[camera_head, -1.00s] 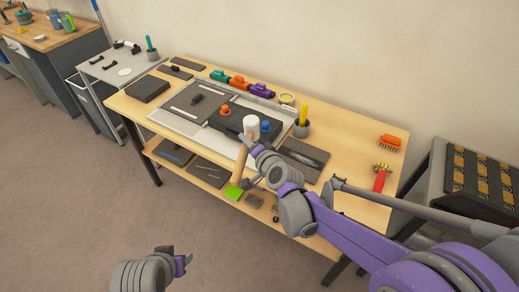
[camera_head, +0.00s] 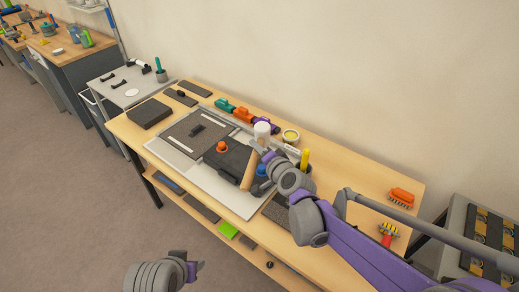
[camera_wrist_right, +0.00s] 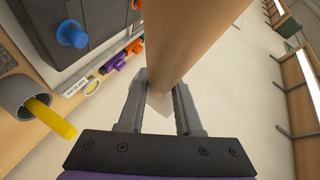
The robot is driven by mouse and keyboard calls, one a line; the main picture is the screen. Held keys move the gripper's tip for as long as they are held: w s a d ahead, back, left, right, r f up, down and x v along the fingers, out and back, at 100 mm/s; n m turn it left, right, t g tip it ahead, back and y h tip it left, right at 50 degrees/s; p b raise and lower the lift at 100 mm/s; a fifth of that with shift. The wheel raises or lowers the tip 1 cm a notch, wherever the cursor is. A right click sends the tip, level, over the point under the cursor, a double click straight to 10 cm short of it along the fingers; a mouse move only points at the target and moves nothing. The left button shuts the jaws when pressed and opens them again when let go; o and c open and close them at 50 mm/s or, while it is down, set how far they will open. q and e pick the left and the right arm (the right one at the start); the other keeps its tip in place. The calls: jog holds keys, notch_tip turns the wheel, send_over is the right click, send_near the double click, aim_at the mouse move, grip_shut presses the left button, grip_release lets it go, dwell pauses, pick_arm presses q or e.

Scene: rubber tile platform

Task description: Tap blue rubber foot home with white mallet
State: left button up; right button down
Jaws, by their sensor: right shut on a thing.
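The white mallet's head (camera_head: 262,130) is up, and its wooden handle (camera_head: 250,168) slants down and left from it. My right gripper (camera_head: 264,157) is shut on the handle, which fills the wrist view between the fingers (camera_wrist_right: 160,108). The blue rubber foot (camera_wrist_right: 72,33) stands on a dark block (camera_wrist_right: 95,12) in the wrist view, apart from the mallet. In the head view the blue foot (camera_head: 262,170) is partly hidden by my right gripper. My left gripper (camera_head: 192,270) is low at the front, away from the table; its jaw opening is unclear.
An orange foot (camera_head: 221,147) stands on the dark block. Teal, orange and purple clamp-like items (camera_head: 243,115) line the back, near a yellow-topped round tin (camera_head: 290,135). A grey cup with a yellow item (camera_wrist_right: 25,95) is close to my right gripper. An orange brush (camera_head: 401,197) lies at right.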

pick_arm(q)
jog(key=shift+s+a, duration=0.1)
jog(key=shift+s, duration=0.05)
pick_arm(e)
jog(key=shift+s+a+r, duration=0.1)
jog(key=shift+s, duration=0.05)
jog(key=shift+f+b, duration=0.25)
jog(key=shift+b, duration=0.4)
pick_arm(q)
jog(key=shift+s+f+b, duration=0.25)
jog(key=shift+f+b, duration=0.15)
jog(key=shift+f, duration=0.4)
jog(key=shift+s+f+b, duration=0.2)
jog(key=shift+f+b, duration=0.25)
jog(key=shift+f, duration=0.4)
jog(key=shift+s+f+b, duration=0.25)
jog(key=shift+f+b, duration=0.15)
jog(key=shift+f, duration=0.4)
pick_arm(e)
jog(key=shift+f, duration=2.55)
